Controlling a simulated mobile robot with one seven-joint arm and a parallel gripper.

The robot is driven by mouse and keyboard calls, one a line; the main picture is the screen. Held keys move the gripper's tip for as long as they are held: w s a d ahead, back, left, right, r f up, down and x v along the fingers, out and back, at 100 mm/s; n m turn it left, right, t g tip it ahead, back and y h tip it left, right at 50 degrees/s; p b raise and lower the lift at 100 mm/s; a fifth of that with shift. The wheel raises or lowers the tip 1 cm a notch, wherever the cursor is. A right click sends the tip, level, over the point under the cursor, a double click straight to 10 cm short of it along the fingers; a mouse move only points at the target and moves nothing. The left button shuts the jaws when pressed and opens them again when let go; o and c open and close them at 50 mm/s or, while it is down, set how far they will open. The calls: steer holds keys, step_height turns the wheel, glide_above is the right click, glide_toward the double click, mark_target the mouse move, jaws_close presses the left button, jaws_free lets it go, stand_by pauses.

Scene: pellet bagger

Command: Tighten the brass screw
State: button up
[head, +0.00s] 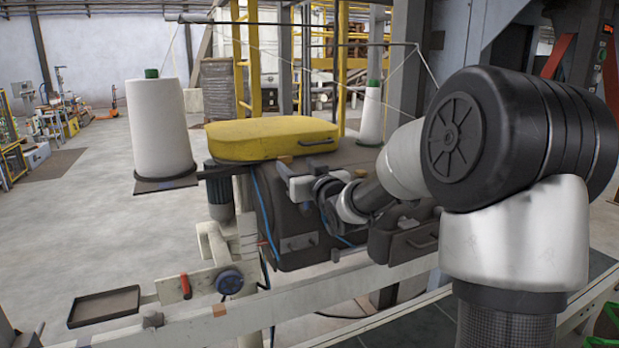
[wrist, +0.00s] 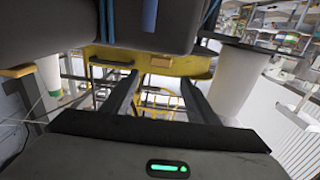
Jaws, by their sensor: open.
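I cannot make out a brass screw for certain in either view. The sewing head (head: 300,215) is a dark grey housing under a yellow cover (head: 270,137), in the middle of the head view. My gripper (wrist: 160,98) is open, with nothing between its two dark fingers in the wrist view. In the head view my arm reaches in from the right to the housing's near side, and its own links partly hide the gripper. In the wrist view the yellow cover (wrist: 150,62) lies beyond the fingertips, with dark housing above them.
A white thread cone (head: 160,130) stands on a plate to the left; a second (head: 370,117) stands behind. A pale rail (head: 270,305) runs below the head. A red-handled lever (head: 186,286), dark knob (head: 229,282) and empty dark tray (head: 104,306) are at lower left. Blue hoses hang nearby.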

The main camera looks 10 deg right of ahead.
steer(key=s+d, duration=0.1)
steer(key=s, duration=0.6)
steer(key=shift+s+d, duration=0.2)
steer(key=shift+s, duration=0.2)
